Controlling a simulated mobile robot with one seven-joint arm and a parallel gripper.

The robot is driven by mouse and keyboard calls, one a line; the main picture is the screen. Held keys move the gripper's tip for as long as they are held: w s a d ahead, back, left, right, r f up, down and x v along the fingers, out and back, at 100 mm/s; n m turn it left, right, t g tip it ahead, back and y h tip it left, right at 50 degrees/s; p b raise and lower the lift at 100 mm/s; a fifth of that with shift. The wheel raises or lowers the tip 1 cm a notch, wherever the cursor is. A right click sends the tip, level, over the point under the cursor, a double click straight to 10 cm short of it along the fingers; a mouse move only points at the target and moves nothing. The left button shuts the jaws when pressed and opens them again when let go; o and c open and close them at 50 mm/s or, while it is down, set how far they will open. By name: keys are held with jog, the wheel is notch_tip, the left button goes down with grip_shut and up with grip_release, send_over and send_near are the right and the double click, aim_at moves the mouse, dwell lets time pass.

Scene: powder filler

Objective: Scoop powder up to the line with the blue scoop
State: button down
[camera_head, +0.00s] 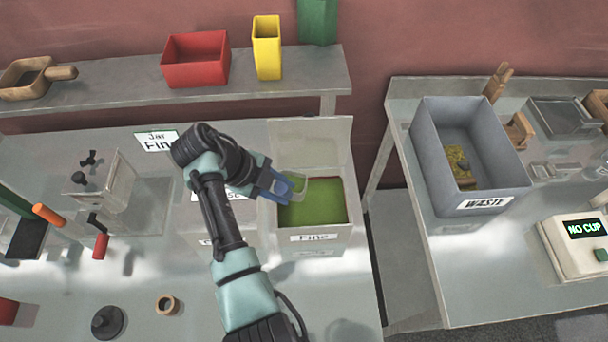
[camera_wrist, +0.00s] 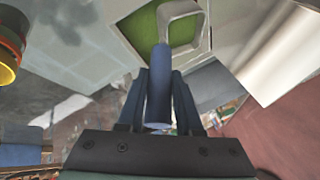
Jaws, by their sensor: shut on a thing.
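My gripper (camera_head: 278,189) is shut on the blue handle of the scoop, at the left side of the bin labelled "Fine" (camera_head: 316,238). In the wrist view the blue scoop handle (camera_wrist: 159,90) stands between the two fingers of my gripper (camera_wrist: 159,80). The scoop's pale, see-through cup (camera_wrist: 185,24) shows over the green powder (camera_wrist: 150,22). In the head view the green powder (camera_head: 318,208) fills the bin broadly, and the cup is partly hidden by my gripper. I cannot tell whether the cup touches the powder or holds any; its line is not visible.
The bin's raised lid (camera_head: 312,138) stands behind it. A grey waste bin (camera_head: 480,120) and a device reading "NO CUP" (camera_head: 580,245) are on the right table. A hand-cranked machine (camera_head: 103,185) stands left. Red (camera_head: 196,62) and yellow (camera_head: 267,50) containers sit on the back shelf.

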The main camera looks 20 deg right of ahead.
aim_at(302, 197)
jog(key=shift+w, duration=0.4)
jog(key=p, duration=0.1)
jog(key=s+r+p, duration=0.1)
jog(key=p, duration=0.1)
jog(key=shift+s+d+r+t+y, duration=0.1)
jog(key=shift+s+d+t+y, duration=0.05)
jog(key=shift+d+t+y, duration=0.2)
jog(key=shift+s+d+r+t+y+p, duration=0.15)
jog(key=shift+d+t+y+p, duration=0.2)
jog(key=shift+p, duration=0.65)
jog(key=d+f+y, duration=0.1)
jog(key=s+d+f+t+y, duration=0.1)
jog(key=f+y, duration=0.1)
jog(key=shift+s+d+f+m+t+y, duration=0.1)
jog(key=shift+d+m+t+y, duration=0.1)
jog(key=shift+m+t+y, duration=0.15)
